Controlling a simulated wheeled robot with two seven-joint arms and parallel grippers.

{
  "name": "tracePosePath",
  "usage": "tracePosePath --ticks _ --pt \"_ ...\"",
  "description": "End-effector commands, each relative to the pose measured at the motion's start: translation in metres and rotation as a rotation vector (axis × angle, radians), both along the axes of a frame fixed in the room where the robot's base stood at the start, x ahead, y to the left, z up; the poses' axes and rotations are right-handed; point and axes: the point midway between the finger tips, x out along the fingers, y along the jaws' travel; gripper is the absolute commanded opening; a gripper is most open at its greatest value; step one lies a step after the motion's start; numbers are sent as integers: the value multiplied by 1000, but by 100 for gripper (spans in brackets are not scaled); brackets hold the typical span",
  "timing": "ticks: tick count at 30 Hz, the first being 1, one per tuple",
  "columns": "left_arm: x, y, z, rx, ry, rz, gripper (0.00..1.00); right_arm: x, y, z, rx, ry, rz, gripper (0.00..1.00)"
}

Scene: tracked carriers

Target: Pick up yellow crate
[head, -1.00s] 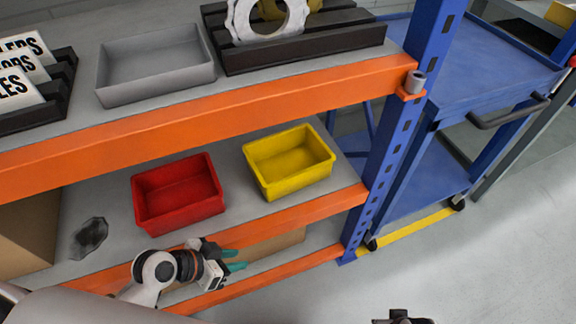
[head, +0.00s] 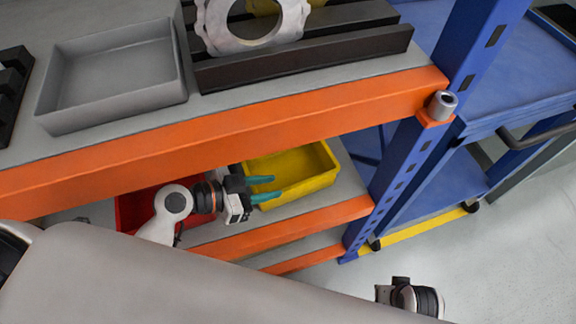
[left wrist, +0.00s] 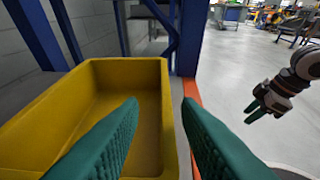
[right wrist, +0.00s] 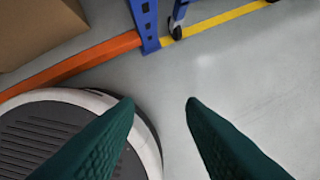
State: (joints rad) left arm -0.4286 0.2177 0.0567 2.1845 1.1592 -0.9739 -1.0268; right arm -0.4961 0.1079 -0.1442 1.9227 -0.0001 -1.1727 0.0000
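The yellow crate (head: 318,172) stands empty on the middle shelf at its right end, partly hidden by the orange beam above and by my left gripper. My left gripper (head: 276,188) is open, with its teal fingers at the crate's near left side. In the left wrist view the yellow crate (left wrist: 150,72) fills the left and middle, and the open fingers (left wrist: 160,105) lie around its near right wall in the picture; I cannot tell whether they touch it. My right gripper (right wrist: 160,105) is open and empty above the floor. In the head view only its wrist shows at bottom right.
A red crate (head: 128,212) stands left of the yellow one, mostly hidden by my arm. An orange beam (head: 230,128) runs closely above. A blue upright (head: 405,165) stands just right of the yellow crate. A grey tray (head: 110,120) sits on the upper shelf.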

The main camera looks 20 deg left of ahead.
Motion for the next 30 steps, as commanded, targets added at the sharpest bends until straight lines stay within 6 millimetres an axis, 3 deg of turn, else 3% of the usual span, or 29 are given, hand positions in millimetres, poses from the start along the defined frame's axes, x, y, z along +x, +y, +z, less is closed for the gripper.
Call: tracePosePath --ticks 15,24,26,30 --pt "30 -44 -23 -2 1 1 30 2 1 7 1 -3 -1 36" --pt "33 -48 -25 1 2 -1 30 5 1 14 3 -15 -1 36" --pt "33 -48 -25 1 2 -1 23 4 1 13 3 -13 -1 36" --pt "33 -48 -25 1 2 0 1 1 1 12 2 -7 -2 36"
